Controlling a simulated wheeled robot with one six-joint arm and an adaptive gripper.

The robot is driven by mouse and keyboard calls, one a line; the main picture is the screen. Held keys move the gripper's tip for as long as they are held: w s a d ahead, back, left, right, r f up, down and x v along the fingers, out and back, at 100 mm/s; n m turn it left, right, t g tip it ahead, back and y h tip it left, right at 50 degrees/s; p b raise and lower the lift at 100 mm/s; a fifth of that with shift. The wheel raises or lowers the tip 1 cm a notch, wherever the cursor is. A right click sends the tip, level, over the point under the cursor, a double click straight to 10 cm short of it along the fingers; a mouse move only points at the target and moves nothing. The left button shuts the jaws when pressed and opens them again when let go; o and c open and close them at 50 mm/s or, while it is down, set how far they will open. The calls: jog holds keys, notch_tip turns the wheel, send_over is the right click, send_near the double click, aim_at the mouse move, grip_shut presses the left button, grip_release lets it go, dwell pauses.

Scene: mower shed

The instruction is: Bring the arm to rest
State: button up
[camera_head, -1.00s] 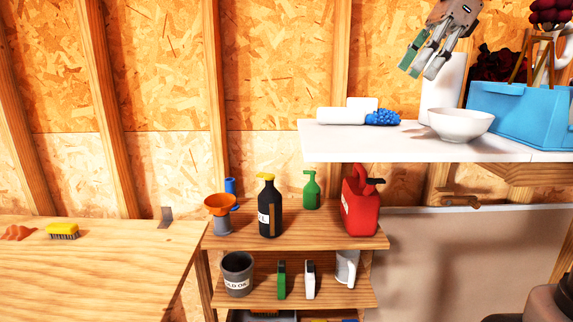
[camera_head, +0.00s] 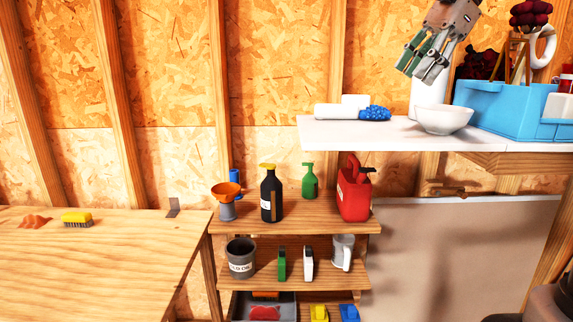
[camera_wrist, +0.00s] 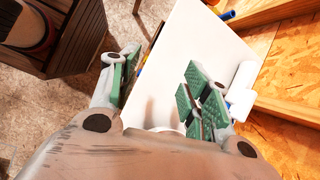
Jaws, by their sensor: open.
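My gripper (camera_head: 423,62) is raised at the upper right in the head view, pointing down and to the left. It hangs above the white shelf (camera_head: 345,139), apart from it and near the white bowl (camera_head: 443,119). In the wrist view my gripper (camera_wrist: 160,92) shows its green-padded fingers spread apart, with nothing between them but the white shelf surface (camera_wrist: 187,50) beyond. My gripper is open and empty.
A blue caddy (camera_head: 510,108) stands right of the bowl. White rolls (camera_head: 340,112) and a blue brush head (camera_head: 374,113) lie on the shelf. Below, wooden shelves hold a red can (camera_head: 354,193) and a black bottle (camera_head: 271,196). The workbench (camera_head: 100,260) is mostly clear.

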jog(key=s+d+f+n+t+h, duration=0.1)
jog(key=s+d+f+n+h, duration=0.1)
jog(key=d+f+n, duration=0.3)
jog(key=s+d+f+n+h, duration=0.1)
jog(key=s+f+n, duration=0.15)
jog(key=f, duration=0.55)
jog(key=s+d+f+n+t+h, duration=0.2)
jog(key=s+f+n, duration=0.5)
jog(key=s+f, duration=0.4)
jog(key=s+d, duration=0.1)
jog(key=s, duration=0.4)
jog(key=shift+h, duration=0.4)
